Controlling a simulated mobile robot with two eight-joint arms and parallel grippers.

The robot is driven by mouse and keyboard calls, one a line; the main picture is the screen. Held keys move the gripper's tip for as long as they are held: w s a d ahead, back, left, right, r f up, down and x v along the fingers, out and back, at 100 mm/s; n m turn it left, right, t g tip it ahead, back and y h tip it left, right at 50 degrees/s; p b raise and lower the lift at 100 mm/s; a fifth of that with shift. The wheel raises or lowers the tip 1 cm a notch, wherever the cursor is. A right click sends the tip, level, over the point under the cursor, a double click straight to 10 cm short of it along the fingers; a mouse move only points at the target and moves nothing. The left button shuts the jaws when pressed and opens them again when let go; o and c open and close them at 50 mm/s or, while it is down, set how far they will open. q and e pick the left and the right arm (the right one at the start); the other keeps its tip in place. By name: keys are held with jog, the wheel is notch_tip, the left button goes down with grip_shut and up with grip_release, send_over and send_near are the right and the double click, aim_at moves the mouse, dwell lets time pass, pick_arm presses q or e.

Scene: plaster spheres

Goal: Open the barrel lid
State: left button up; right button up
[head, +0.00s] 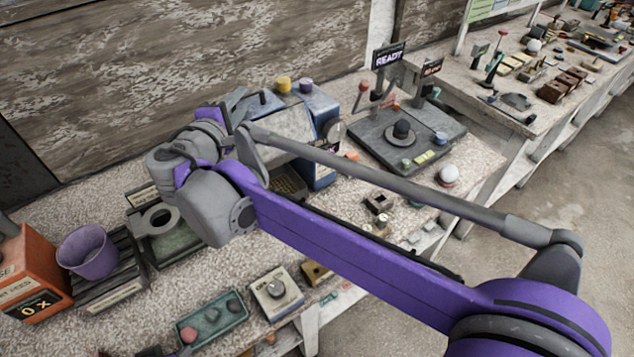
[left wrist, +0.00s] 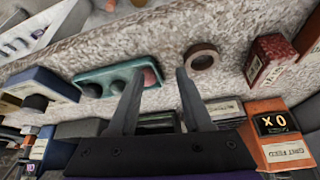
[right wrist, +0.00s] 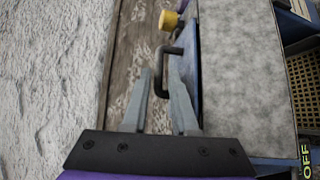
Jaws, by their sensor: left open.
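A blue machine (head: 318,108) with a grey sloping lid panel (head: 285,128) stands at the back of the bench, which I take for the barrel. The panel shows large and grey in the right wrist view (right wrist: 245,70), lying flat with a dark U-shaped handle (right wrist: 172,49) at its left edge. My right gripper (right wrist: 160,72) has its two fingers on either side of this handle, partly apart. Whether they press on it I cannot tell. In the head view my right gripper (head: 238,104) is beside the machine's left side. My left gripper (left wrist: 159,72) is open and empty above the bench.
A purple cup (head: 88,252) and an orange box (head: 32,275) stand at the front left. A teal tray (head: 212,318) with knobs lies at the front edge. A wall rises behind the bench.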

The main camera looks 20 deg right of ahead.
pick_arm(q)
jog(key=shift+w+a+r+p, duration=0.1)
jog(key=shift+r+p, duration=0.25)
jog(key=shift+r, duration=0.15)
jog(key=shift+w+a+r+p, duration=0.1)
jog(key=shift+r+p, duration=0.2)
jog(key=shift+r, duration=0.15)
pick_arm(e)
jog(key=v, duration=0.8)
pick_arm(q)
jog(key=shift+w+r+p, duration=0.15)
jog(key=shift+r+p, duration=0.35)
jog(key=shift+r, duration=0.15)
jog(key=shift+w+r+p, duration=0.3)
jog(key=shift+r+p, duration=0.3)
jog(key=shift+r, duration=0.25)
pick_arm(e)
jog(key=s+d+f+m+g+y, duration=0.3)
jog(key=s+d+f+m+g, duration=0.2)
jog(key=s+d+f, duration=0.5)
jog(key=shift+d+f+g, duration=0.6)
jog(key=shift+d+f, duration=0.7)
jog(key=shift+f, duration=0.3)
